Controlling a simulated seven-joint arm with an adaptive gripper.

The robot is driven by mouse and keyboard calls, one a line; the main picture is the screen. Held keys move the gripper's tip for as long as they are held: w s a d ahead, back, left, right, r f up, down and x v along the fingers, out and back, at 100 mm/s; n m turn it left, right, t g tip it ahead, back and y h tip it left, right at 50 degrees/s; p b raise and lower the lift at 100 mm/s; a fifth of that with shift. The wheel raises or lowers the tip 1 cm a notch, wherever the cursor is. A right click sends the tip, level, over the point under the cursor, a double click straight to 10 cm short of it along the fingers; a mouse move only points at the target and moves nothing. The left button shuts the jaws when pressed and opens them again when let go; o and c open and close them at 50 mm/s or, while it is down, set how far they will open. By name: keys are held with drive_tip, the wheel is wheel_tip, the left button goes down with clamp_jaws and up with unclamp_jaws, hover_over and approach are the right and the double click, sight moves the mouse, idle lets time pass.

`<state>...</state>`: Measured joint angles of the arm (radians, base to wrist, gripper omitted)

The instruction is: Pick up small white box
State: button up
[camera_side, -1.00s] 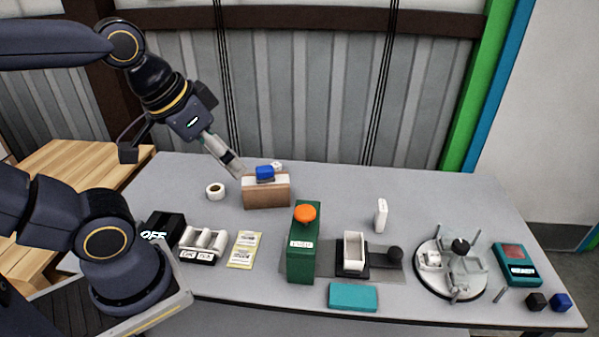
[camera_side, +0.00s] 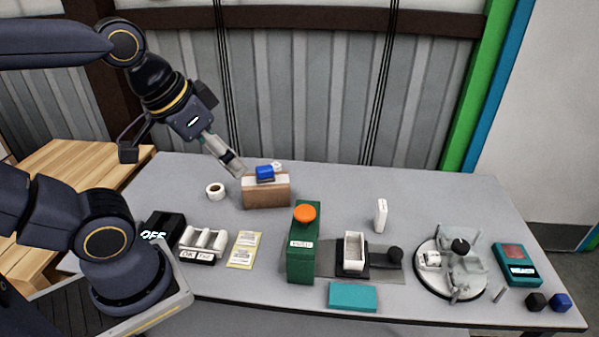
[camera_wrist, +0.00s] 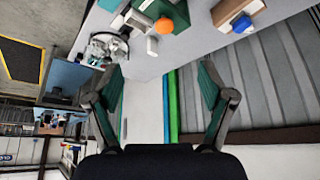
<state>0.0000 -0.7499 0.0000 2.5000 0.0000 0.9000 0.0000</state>
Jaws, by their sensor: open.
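The small white box (camera_side: 381,215) stands upright on the grey table, right of the green box with the orange button. It also shows in the wrist view (camera_wrist: 152,45), above the space between my fingers. My gripper (camera_side: 236,166) is open and empty in the side view, above the back left of the table near the brown box. It is well left of the small white box and apart from it. In the wrist view both fingers of my gripper (camera_wrist: 161,73) are spread wide with nothing between them.
A brown box (camera_side: 267,191) with a blue-topped item stands near my gripper. The green box (camera_side: 302,253) with an orange button (camera_side: 305,213), an open white container (camera_side: 354,252) and a round fixture (camera_side: 451,285) stand nearer the front. The table around the small white box is clear.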

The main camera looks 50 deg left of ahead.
drive_tip(key=w+r+m, duration=0.4)
drive_tip(key=m, duration=0.5)
drive_tip(key=m+g, duration=0.6)
drive_tip(key=m, duration=1.2)
hover_over(352, 256)
wheel_tip(352, 256, down, 34)
drive_tip(key=shift+w+a+r, duration=0.15)
wheel_tip(352, 256, down, 6)
drive_tip(key=shift+r, duration=0.15)
